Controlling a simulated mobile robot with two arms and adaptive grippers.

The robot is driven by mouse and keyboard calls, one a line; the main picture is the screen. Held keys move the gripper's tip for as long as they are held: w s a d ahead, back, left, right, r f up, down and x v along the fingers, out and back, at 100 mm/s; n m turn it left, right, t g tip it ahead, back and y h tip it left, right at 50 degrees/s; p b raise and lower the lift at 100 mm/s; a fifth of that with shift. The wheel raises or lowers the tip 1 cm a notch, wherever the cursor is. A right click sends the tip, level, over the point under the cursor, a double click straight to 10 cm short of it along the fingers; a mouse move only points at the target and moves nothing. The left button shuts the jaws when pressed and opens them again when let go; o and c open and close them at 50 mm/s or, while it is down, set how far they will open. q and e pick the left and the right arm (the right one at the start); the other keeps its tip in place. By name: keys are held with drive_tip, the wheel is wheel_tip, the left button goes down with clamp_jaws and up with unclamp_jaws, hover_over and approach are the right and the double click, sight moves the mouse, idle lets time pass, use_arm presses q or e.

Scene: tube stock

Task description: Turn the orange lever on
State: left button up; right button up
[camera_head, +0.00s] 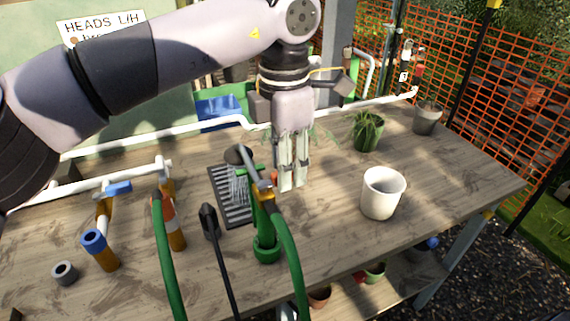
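A small orange-red piece (274,177), which may be the orange lever, shows beside the green upright tap stand (264,225). It is partly hidden, and I cannot tell its position. A yellow-orange fitting (264,187) sits on the hose near the stand's top. My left gripper (292,187) points down just right of the stand, with its fingertips close together. Nothing clear shows between the fingers. I cannot tell whether it touches the orange-red piece. My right gripper is not in view.
A spray head (238,155) hangs over a dark drain grate (221,188). Blue-handled pipes (118,188), hoses (283,262) and a black wand (210,222) stand at left and front. A white pot (382,193) stands at right, with free table around it.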

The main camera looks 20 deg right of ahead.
use_arm(q)
wheel_tip(320, 180, up, 11)
drive_tip(key=shift+r, duration=0.15)
drive_tip(key=shift+s, duration=0.1)
idle(0.4)
